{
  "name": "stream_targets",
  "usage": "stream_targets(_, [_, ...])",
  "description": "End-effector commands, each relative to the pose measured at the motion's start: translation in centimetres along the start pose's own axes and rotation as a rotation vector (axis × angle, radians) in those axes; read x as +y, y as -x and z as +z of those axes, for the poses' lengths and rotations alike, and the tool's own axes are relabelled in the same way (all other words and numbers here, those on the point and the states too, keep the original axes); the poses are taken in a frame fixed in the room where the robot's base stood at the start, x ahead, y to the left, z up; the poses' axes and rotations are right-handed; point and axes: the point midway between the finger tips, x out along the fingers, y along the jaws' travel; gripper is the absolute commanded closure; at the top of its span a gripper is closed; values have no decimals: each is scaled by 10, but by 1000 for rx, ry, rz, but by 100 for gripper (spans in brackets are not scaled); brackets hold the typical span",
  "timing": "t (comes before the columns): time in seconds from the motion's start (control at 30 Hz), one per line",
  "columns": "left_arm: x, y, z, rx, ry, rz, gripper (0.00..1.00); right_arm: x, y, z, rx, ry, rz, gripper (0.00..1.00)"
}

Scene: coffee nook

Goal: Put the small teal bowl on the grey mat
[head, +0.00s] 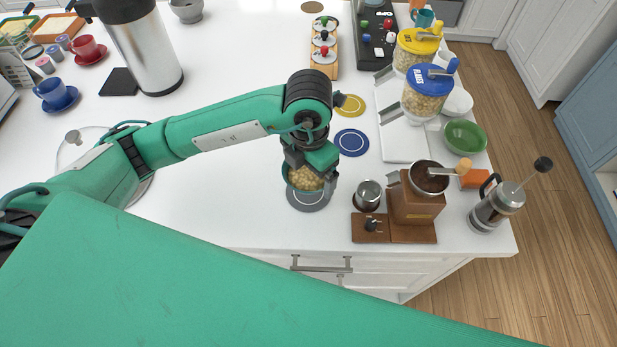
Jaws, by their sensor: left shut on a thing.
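The small teal bowl (289,183) holds pale tan bits of food. It is at the round grey mat (309,204) near the counter's front edge, and it covers the back part of the mat. I cannot tell whether the bowl touches the mat or is held just above it. My left gripper (310,172) reaches over the bowl from behind and is shut on it, with a finger at the right side of the rim. The bowl looks about level. My right gripper is not in view.
A blue mat (351,142) and a yellow mat (350,105) lie behind. A metal cup (368,194) and a wooden coffee grinder (415,208) stand close on the right. A glass lid (75,150) lies under my left arm. The counter left of the bowl is clear.

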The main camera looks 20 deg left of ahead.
Motion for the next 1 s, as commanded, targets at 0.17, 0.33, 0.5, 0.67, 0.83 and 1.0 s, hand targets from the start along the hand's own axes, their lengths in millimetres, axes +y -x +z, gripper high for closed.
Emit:
stream_targets(0.17, [0,-25,-1,5,1,-2,37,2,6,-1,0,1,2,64])
stream_targets(0.33, [0,-42,0,1,1,0,37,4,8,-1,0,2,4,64])
stream_targets(0.5, [0,-43,0,0,0,1,37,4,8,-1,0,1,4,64])
stream_targets(0.67, [0,-46,0,0,0,1,37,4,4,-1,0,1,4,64])
stream_targets(0.83, [0,-46,0,1,0,0,0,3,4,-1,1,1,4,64])
stream_targets(1.0, [0,-45,0,1,0,0,0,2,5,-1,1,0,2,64])
